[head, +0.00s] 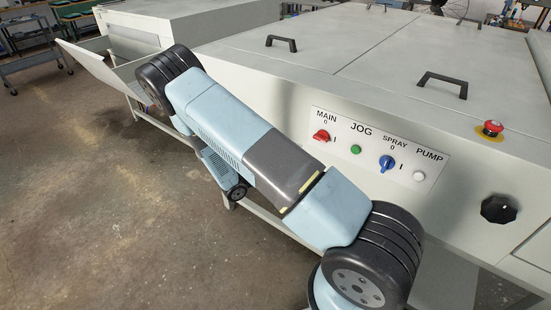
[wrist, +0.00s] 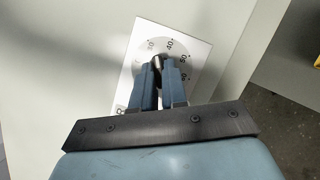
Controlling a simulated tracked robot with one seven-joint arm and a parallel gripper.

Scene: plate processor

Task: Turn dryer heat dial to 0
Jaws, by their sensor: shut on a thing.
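In the wrist view, the dryer heat dial (wrist: 157,60) shows as a dark knob on a white label plate (wrist: 143,33) with a round numbered scale. The fingers and the gripper body hide the lower part of the scale, and I cannot tell which number the knob points to. The gripper and this dial are out of sight in the head view.
The head view shows a pale machine with a panel (head: 374,145) holding a red MAIN switch (head: 321,136), a blue SPRAY switch (head: 386,163) and buttons. A red emergency stop (head: 492,128) and a black knob (head: 498,209) are to the right. A cart (head: 30,60) stands back left.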

